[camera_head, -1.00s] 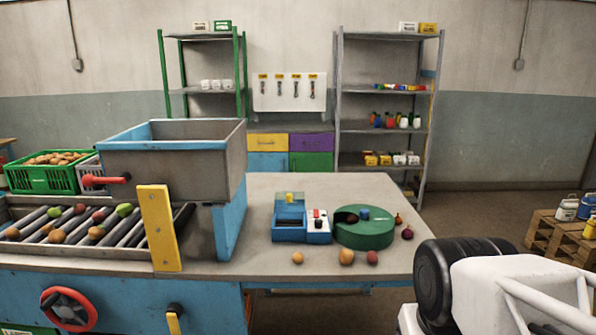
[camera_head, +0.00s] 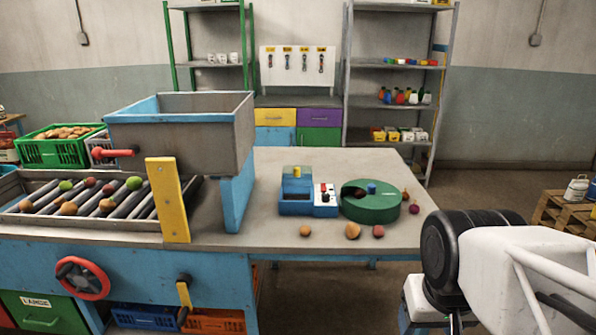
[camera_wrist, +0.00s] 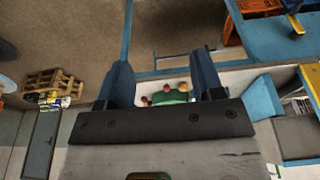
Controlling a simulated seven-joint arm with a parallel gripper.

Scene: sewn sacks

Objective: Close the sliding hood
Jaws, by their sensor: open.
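A small blue device (camera_head: 294,208) with a hood (camera_head: 297,183) and a yellow knob (camera_head: 297,170) on top stands on the grey table. Beside it is a panel with a red and a green button (camera_head: 325,192). How far the hood is slid over the device is too small to tell. My gripper (camera_wrist: 162,62) shows in the wrist view with its two blue fingers apart and nothing between them. It is away from the device, and the head view does not show its fingers.
A green round drum (camera_head: 371,207) stands right of the device, with several fruits around it. A grey hopper (camera_head: 185,140), a yellow post (camera_head: 167,200) and a roller conveyor with fruit (camera_head: 85,200) are at left.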

